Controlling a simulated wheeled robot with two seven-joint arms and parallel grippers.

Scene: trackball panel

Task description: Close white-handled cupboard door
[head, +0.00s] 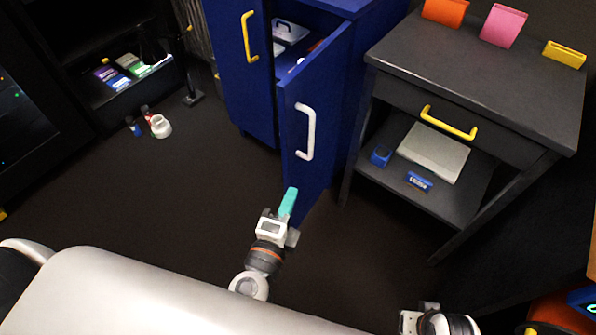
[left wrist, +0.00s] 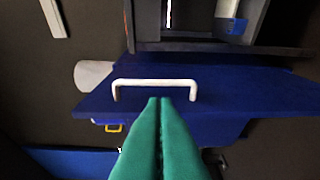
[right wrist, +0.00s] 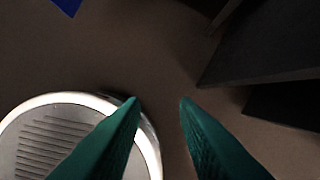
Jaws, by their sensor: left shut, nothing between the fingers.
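The white-handled cupboard door (head: 312,140) is blue and stands swung open from the blue cupboard (head: 350,60). Its white handle (head: 306,131) is upright near the door's free edge, and also shows in the left wrist view (left wrist: 155,83). My left gripper (head: 290,190) has teal fingers and is shut and empty. It is at the lower part of the door, below the handle; whether it touches the door I cannot tell. In the left wrist view the fingertips (left wrist: 160,100) point at the handle. My right gripper (right wrist: 160,100) is open and empty above the floor.
A dark side table (head: 480,70) with a yellow-handled drawer stands right of the cupboard. A second blue door with a yellow handle (head: 249,37) is on the left. Small items (head: 157,123) lie on the floor at the left.

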